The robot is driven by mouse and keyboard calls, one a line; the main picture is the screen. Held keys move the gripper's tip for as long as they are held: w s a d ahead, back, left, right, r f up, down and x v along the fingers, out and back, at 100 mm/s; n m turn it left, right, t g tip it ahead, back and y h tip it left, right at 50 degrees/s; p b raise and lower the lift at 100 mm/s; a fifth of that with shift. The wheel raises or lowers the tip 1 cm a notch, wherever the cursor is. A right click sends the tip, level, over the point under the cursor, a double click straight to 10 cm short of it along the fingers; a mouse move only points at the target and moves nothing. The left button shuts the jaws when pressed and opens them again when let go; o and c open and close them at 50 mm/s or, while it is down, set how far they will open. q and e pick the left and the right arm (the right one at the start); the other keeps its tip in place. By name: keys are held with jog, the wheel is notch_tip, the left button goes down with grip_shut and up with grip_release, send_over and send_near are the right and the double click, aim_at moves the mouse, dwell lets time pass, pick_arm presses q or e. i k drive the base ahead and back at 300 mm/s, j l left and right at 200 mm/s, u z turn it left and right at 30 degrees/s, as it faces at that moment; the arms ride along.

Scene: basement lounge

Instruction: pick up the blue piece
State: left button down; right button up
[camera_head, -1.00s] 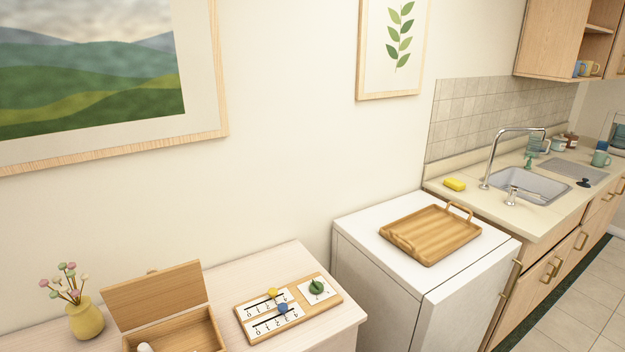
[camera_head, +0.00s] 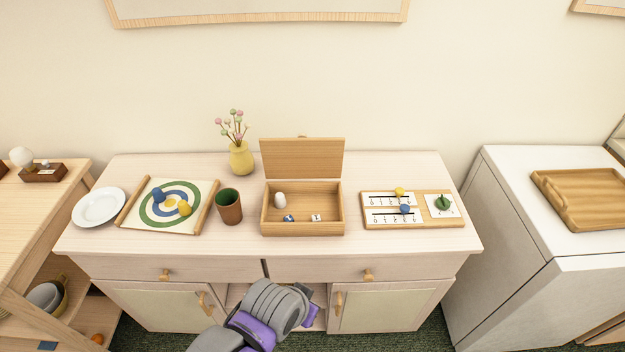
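Two blue pieces show on the cabinet. One blue piece (camera_head: 159,195) stands on the round target mat (camera_head: 142,219), at the upper left of its rings, beside a yellow piece (camera_head: 184,208). Another blue piece (camera_head: 405,209) sits on the lower scale of the wooden number board (camera_head: 372,223), below a yellow piece (camera_head: 399,191). A grey and purple part of my arm shows at the bottom middle, in front of the cabinet. No gripper fingers are visible.
The cabinet top (camera_head: 350,240) also holds a white plate (camera_head: 99,207), a dark cup (camera_head: 229,207), a flower vase (camera_head: 241,158) and an open wooden box (camera_head: 302,229) with dice and a white piece. A wooden tray (camera_head: 585,205) lies on the white appliance to the right.

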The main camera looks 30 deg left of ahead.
aim_at(158, 194)
jog(key=u, duration=2.25)
